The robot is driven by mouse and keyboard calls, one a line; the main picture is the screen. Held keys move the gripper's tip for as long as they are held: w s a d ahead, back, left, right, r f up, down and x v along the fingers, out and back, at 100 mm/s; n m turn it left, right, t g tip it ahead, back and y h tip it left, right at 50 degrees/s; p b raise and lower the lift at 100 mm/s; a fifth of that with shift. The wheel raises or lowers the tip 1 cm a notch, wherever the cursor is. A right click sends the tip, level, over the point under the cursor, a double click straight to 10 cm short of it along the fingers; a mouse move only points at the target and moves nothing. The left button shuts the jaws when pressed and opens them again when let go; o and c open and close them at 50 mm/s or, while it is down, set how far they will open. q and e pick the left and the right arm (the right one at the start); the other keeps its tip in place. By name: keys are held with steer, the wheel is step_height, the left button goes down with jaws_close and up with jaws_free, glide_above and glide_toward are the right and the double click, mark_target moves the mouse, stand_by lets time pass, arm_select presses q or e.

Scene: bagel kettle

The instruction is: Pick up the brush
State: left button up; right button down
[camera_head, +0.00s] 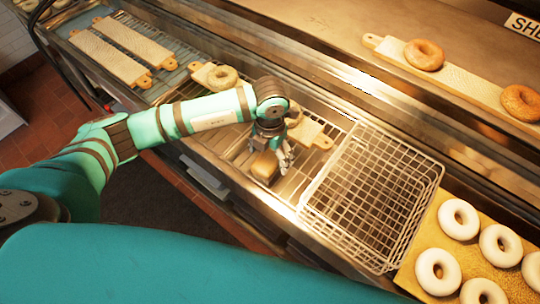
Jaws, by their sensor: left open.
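A small tan block (264,168), which looks like the brush, lies on the wire rack left of the wire basket. Its bristles or handle cannot be made out. My left gripper (284,157) is open and points down just right of the block, very close to it. I cannot tell whether they touch. The gripper and wrist hide part of the rack and a wooden board (312,135) behind. My right gripper is not in view.
An empty wire basket (372,195) stands right of the gripper. White dough rings lie on a yellow board (424,222) at the lower right. Bagels sit on a long board (470,84) on the upper counter. More boards (110,58) lie at the upper left.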

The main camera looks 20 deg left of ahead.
arm_select(q)
steer(key=shift+f, duration=0.6)
steer(key=c, duration=1.3)
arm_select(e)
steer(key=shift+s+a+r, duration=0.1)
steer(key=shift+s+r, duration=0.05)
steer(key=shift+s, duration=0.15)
arm_select(q)
steer(key=shift+r, duration=0.2)
